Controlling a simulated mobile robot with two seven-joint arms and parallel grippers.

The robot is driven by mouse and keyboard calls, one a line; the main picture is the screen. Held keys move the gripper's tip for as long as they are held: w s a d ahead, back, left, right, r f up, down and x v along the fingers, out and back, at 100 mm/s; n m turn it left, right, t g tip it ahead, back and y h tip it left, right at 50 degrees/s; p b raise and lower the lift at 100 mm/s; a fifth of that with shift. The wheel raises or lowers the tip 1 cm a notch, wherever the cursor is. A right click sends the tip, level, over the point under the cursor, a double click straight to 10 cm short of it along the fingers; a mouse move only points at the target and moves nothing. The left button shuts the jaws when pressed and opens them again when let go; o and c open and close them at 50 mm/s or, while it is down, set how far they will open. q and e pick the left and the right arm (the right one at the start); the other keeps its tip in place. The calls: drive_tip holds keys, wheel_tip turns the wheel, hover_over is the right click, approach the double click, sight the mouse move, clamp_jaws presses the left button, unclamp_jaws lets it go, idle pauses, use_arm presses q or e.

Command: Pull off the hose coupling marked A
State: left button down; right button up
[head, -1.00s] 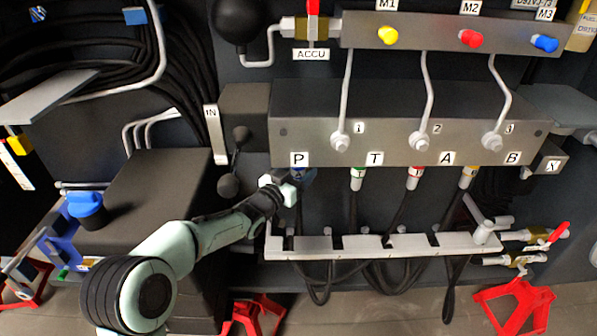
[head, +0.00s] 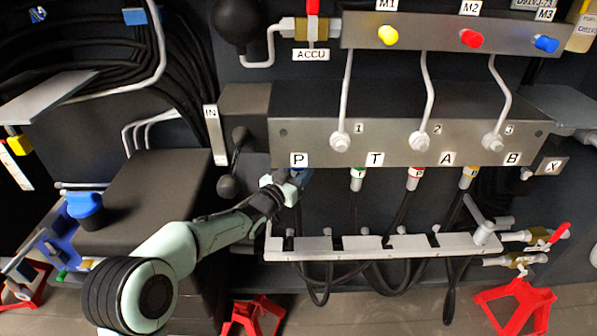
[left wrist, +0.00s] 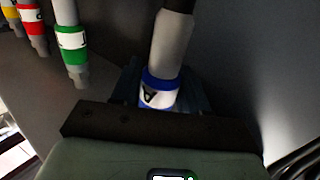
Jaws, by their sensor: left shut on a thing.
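The blue-banded coupling (left wrist: 160,90) is in my left gripper (left wrist: 158,97), which is shut around it. Its white band carries a dark mark like an upside-down A, partly seen. In the head view my left gripper (head: 290,182) is just under the port label P (head: 299,160) of the grey block. The gripper hides most of the coupling there. The coupling's port end is hidden in the wrist view, so I cannot tell whether it is seated. The port label A (head: 446,159) is farther right, near a red-banded coupling (head: 414,178). My right gripper is not in view.
A green-banded coupling (head: 357,178) and a yellow-banded coupling (head: 468,177) hang from the block, to the right of my gripper. A pale slotted rail (head: 375,247) runs below, with black hoses behind it.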

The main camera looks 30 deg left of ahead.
use_arm(q)
drive_tip(key=shift+f, duration=0.3)
drive_tip(key=shift+f+b, duration=1.7)
drive_tip(key=shift+f, duration=0.35)
drive_tip(key=shift+r, duration=0.15)
